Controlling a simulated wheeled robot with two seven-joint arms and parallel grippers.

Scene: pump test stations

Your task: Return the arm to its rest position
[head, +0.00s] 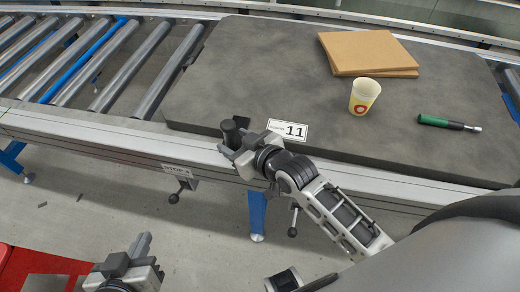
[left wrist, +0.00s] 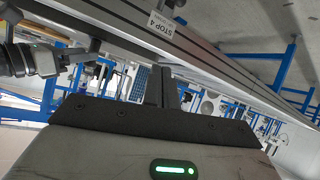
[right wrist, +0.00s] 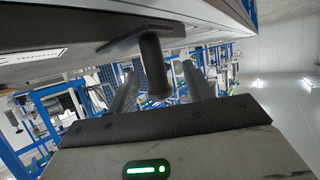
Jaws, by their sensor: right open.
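My right gripper (head: 232,145) reaches in from the right to the front edge of the dark station plate (head: 240,85). Its fingers are apart, with a dark upright peg (head: 231,133) at the plate's edge close to them. In the right wrist view the peg (right wrist: 153,65) hangs from a flat dark bracket and shows between the two open fingers, with gaps to both sides. My left gripper (head: 142,244) is at the lower left, over the floor in front of the conveyor. Its fingers are together and empty in the left wrist view (left wrist: 169,88).
A roller conveyor (head: 130,70) lies at the left. On the plate are a cup (head: 364,96), cardboard sheets (head: 370,53), a green-handled tool (head: 448,123) and a label 11 (head: 287,130). A STOP sign (head: 177,170) and lever knobs hang below the rail. A red surface (head: 40,268) is at lower left.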

